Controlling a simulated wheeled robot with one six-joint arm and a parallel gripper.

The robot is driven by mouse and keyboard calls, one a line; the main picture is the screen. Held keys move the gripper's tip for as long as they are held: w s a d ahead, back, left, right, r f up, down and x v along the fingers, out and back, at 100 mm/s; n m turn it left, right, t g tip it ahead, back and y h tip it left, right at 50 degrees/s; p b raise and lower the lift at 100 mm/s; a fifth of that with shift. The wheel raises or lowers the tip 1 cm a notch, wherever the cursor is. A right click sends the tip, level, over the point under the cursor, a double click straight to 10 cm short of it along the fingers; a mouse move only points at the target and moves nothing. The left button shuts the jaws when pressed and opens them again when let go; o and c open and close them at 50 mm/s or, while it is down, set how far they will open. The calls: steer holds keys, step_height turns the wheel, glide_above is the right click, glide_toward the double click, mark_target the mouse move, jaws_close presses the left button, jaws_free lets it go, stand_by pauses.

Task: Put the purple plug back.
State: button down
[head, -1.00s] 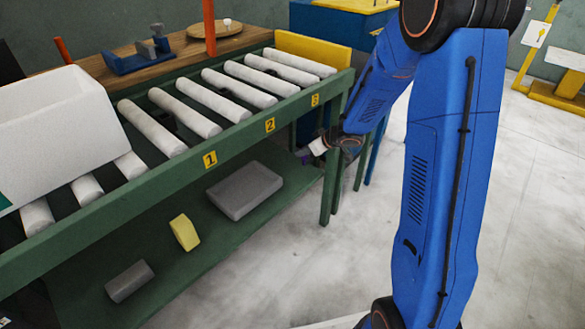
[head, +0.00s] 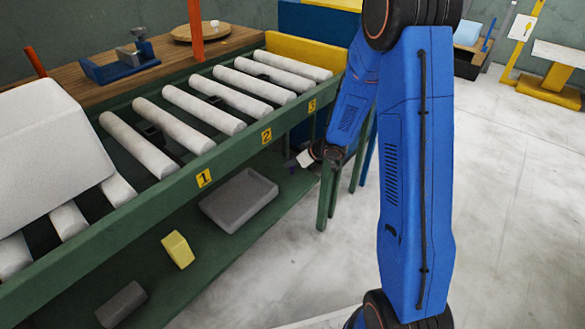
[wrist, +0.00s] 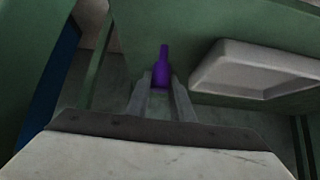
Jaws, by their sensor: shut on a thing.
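The purple plug (wrist: 161,70) is a narrow-necked piece between the fingertips of my gripper (wrist: 160,88) in the wrist view. The gripper is shut on its wider near end, and its thin end points away from me. In the head view my gripper (head: 303,159) is small and partly hidden, low beside the right end of the green roller table, near a table leg. A small dark purple spot (head: 292,167) shows by it. I cannot make out a hole or seat for the plug in either view.
A grey tray (head: 240,200) lies on the green lower shelf, and shows right of the plug in the wrist view (wrist: 255,68). A yellow block (head: 178,250) and a grey block (head: 122,304) lie farther left. A white box (head: 50,130) sits on the rollers. Floor at right is clear.

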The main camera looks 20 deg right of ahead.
steer(key=shift+f, duration=1.6)
steer(key=shift+f, duration=0.1)
steer(key=c, duration=1.5)
jaws_free()
steer(key=shift+c, duration=0.2)
steer(key=shift+s+d+r, duration=0.2)
steer(key=shift+r, duration=0.2)
steer(key=v, duration=1.1)
steer(key=shift+s+d, duration=0.1)
steer(key=shift+s, duration=0.1)
